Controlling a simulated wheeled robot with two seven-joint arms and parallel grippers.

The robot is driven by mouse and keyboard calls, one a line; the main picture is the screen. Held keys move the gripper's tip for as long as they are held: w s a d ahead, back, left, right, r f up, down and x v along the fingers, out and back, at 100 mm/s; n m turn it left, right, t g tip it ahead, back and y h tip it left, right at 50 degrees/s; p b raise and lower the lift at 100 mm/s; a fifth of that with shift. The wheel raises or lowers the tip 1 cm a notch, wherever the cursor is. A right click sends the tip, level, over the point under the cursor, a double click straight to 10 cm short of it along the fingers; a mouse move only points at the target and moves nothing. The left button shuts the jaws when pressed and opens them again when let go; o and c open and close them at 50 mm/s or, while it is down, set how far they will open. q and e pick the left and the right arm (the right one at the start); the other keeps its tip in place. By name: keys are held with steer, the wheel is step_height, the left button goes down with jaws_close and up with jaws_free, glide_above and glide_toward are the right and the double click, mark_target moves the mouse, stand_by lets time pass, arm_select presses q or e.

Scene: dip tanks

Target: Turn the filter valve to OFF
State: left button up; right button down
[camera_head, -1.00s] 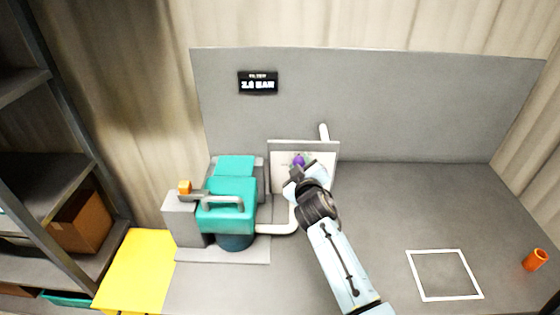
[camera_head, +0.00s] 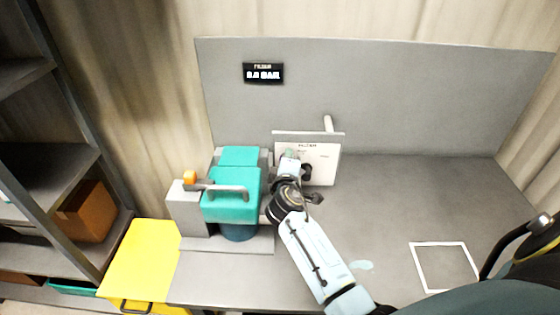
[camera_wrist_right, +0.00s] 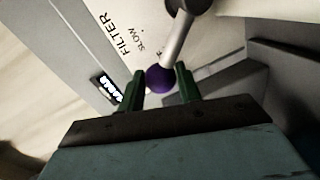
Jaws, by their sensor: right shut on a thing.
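The white filter panel (camera_head: 324,165) stands on the bench against the grey backboard, marked FILTER and SLOW in the right wrist view (camera_wrist_right: 135,25). Its valve has a grey lever (camera_wrist_right: 178,42) ending in a purple knob (camera_wrist_right: 160,78). My right gripper (camera_head: 291,156) reaches the panel's left half and covers the knob in the head view. In the right wrist view its green fingers (camera_wrist_right: 158,92) are shut on the knob, one on each side. Another letter beside the knob is partly hidden. My left gripper is not in view.
A teal pump unit (camera_head: 232,195) with a grey handle stands close left of my right arm. A dark display (camera_head: 263,73) hangs on the backboard; its digits are blurred. A white square outline (camera_head: 445,243) marks the right bench. A yellow box (camera_head: 140,262) stands at left.

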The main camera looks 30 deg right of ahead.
steer(key=shift+f, duration=0.1)
stand_by(0.3)
steer(key=c, duration=1)
jaws_free()
steer(key=v, duration=1.3)
steer(key=shift+a+b, duration=0.2)
steer(key=shift+b, duration=0.15)
steer(key=shift+s, duration=0.15)
